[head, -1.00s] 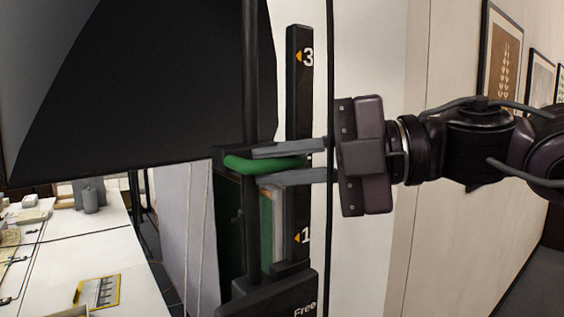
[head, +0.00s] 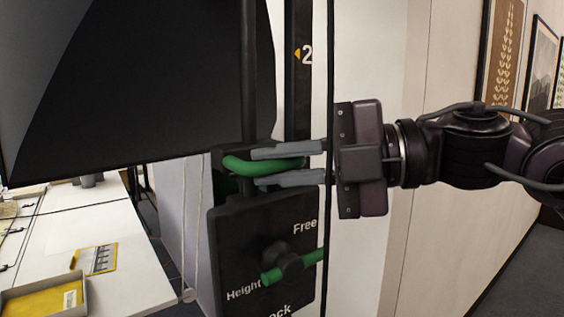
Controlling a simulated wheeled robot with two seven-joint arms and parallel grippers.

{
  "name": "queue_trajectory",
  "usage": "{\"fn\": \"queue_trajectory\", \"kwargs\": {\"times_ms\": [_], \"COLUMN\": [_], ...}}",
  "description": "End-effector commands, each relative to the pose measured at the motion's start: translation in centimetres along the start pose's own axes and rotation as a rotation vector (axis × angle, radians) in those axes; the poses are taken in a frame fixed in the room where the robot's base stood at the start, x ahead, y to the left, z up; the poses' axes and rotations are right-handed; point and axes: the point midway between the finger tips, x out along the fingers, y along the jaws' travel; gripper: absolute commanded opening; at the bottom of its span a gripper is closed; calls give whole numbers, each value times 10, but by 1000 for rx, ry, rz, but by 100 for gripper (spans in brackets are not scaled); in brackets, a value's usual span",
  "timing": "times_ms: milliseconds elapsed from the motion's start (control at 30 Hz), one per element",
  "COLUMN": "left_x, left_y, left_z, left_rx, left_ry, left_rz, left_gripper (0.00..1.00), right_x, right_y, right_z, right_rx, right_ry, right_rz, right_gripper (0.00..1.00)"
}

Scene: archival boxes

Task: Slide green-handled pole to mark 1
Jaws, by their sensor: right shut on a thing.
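The green handle (head: 234,166) is a curved bar on a black bracket around a thin black vertical pole (head: 249,95) in the head view. My right gripper (head: 258,168) comes in from the right and is shut on the green handle, one grey finger above it and one below. Behind it stands a black scale bar (head: 298,105) with a yellow arrow and mark 2 (head: 306,54), above the handle. Mark 1 is not visible; the fingers cover the part of the bar at handle level. My left gripper is not in view.
Close below the handle is a black box (head: 228,250) lettered "Free" and "Height", with a green-ended knob (head: 288,264). A large black panel (head: 150,110) fills the upper left. A white table (head: 130,260) stands lower left.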

Motion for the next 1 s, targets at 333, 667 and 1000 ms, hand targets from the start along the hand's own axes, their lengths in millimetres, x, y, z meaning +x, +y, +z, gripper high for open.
{"fn": "queue_trajectory", "kwargs": {"times_ms": [333,667,1000], "left_x": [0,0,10], "left_y": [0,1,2], "left_z": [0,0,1], "left_rx": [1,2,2], "left_ry": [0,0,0], "left_rz": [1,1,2], "left_gripper": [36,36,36], "right_x": [4,3,-20], "right_y": [-10,-7,-8], "right_z": [0,0,2], "right_rx": [12,9,8], "right_ry": [6,3,-3], "right_rz": [-25,-17,-13], "right_gripper": [28,35,35]}}
